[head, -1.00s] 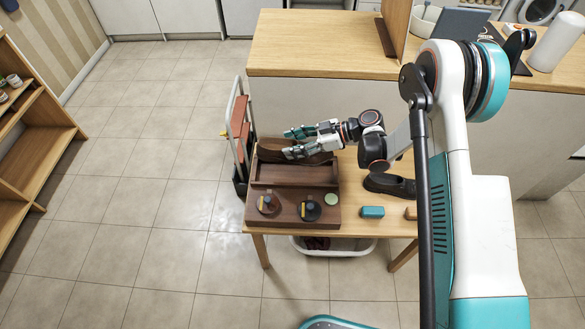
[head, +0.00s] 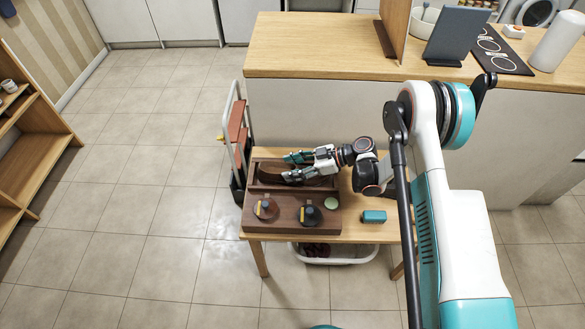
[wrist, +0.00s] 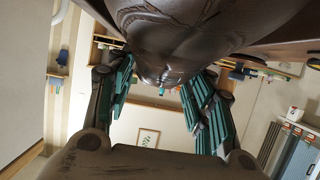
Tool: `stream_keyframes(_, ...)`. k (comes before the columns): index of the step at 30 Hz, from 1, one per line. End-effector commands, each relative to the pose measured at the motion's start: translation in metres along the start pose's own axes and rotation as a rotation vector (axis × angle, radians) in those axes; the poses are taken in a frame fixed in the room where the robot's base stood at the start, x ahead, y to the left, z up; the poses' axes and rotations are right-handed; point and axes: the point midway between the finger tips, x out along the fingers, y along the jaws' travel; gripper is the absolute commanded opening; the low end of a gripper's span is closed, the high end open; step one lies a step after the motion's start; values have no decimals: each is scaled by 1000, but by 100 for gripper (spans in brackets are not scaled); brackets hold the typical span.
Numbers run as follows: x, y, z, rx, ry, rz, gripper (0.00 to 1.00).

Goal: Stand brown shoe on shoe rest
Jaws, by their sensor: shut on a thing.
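The brown shoe (head: 318,181) is in my gripper (head: 290,167), over the back part of the dark wooden shoe-care box on the table. My fingers are shut on it. In the wrist view the shoe (wrist: 185,35) fills the top middle, with the teal finger pads (wrist: 160,100) on either side. The dark wooden box (head: 285,196) has a raised back section, which seems to be the shoe rest. Shoe and fingers cover much of it, so I cannot tell whether the sole touches it.
Two round knobbed items (head: 266,209) (head: 310,215) and a pale green disc (head: 331,203) are on the box's front. A teal block (head: 374,216) lies to its right. A white basket (head: 340,255) sits below the table (head: 350,232). A cart (head: 236,135) stands at left.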

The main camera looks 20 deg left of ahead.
Motion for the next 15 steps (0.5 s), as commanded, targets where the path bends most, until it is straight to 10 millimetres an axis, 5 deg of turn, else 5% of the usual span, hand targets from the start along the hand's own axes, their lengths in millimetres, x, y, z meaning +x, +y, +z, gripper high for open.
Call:
stream_keyframes(4, 1, 0, 1, 0, 0, 0, 18)
stream_keyframes(5, 1, 0, 2, 0, 0, 0, 50)
stream_keyframes(7, 1, 0, 2, 0, 0, 0, 66)
stream_keyframes(15, 1, 0, 1, 0, 0, 0, 68)
